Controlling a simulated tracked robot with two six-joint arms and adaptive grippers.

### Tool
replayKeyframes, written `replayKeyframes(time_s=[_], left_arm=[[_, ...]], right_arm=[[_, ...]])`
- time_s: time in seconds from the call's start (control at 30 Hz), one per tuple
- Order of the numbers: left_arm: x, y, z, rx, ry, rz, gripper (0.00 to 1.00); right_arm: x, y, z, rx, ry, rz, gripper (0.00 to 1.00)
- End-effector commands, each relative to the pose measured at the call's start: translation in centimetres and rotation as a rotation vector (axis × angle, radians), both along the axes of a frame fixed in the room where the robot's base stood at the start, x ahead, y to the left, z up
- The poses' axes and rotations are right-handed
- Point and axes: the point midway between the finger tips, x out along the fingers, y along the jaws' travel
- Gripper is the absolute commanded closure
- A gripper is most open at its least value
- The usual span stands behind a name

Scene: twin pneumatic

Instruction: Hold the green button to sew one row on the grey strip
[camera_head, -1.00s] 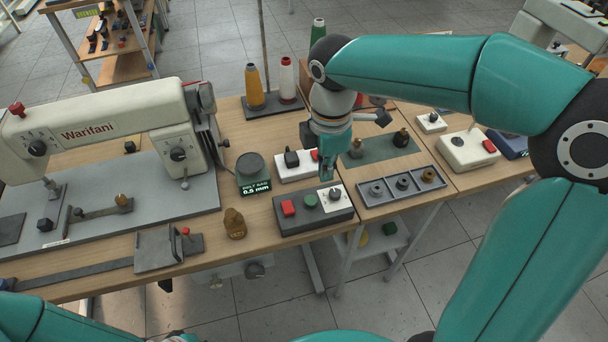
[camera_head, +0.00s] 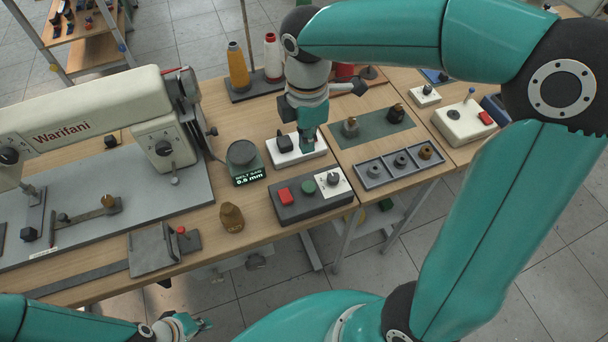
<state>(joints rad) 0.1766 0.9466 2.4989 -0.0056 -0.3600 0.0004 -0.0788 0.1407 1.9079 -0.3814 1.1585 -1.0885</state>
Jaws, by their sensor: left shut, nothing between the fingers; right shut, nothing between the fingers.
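The green button (camera_head: 307,187) is a round button on a dark control box (camera_head: 290,212), between a red button (camera_head: 285,195) and a white panel with a knob (camera_head: 333,180). My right gripper (camera_head: 306,149) points down, shut and empty, behind the green button in the picture and apart from it. It overlaps the white switch box (camera_head: 282,160); I cannot tell whether it touches that box. A dark grey strip (camera_head: 75,285) lies along the table's front left, leading to a metal guide block (camera_head: 155,252). My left gripper (camera_head: 206,324) is shut at the bottom edge, in front of the table.
A cream sewing machine (camera_head: 90,115) stands at the left. A small display (camera_head: 247,179) and a brass weight (camera_head: 231,217) stand left of the control box. A grey three-part tray (camera_head: 372,183) lies to its right. Thread cones (camera_head: 238,68) stand behind.

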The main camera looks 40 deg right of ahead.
Motion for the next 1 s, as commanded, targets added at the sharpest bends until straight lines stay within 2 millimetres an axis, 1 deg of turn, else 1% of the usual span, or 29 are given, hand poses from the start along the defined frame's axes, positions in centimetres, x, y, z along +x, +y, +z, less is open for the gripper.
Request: replayKeyframes(time_s=[0.03, 0.4, 0.53, 0.6, 0.73, 1.0], left_arm=[[0.0, 0.0, -0.1, 0.000, 0.000, 0.000, 1.00], [0.0, 0.0, -0.3, 0.000, 0.000, 0.000, 1.00], [0.0, 0.0, -0.2, 0.000, 0.000, 0.000, 1.00], [0.0, 0.0, -0.2, 0.000, 0.000, 0.000, 1.00], [0.0, 0.0, -0.2, 0.000, 0.000, 0.000, 1.00], [0.0, 0.0, -0.2, 0.000, 0.000, 0.000, 1.00]], right_arm=[[-0.1, 0.0, -0.9, 0.000, 0.005, 0.000, 1.00], [-0.2, -0.1, -8.3, 0.000, 0.006, -0.001, 1.00], [-0.3, 0.0, -10.3, 0.001, 0.005, 0.000, 1.00], [-0.2, 0.0, -11.1, 0.002, 0.004, -0.001, 1.00], [-0.2, 0.0, -12.0, 0.001, 0.002, -0.001, 1.00], [-0.2, 0.0, -12.3, 0.002, 0.001, -0.001, 1.00]])
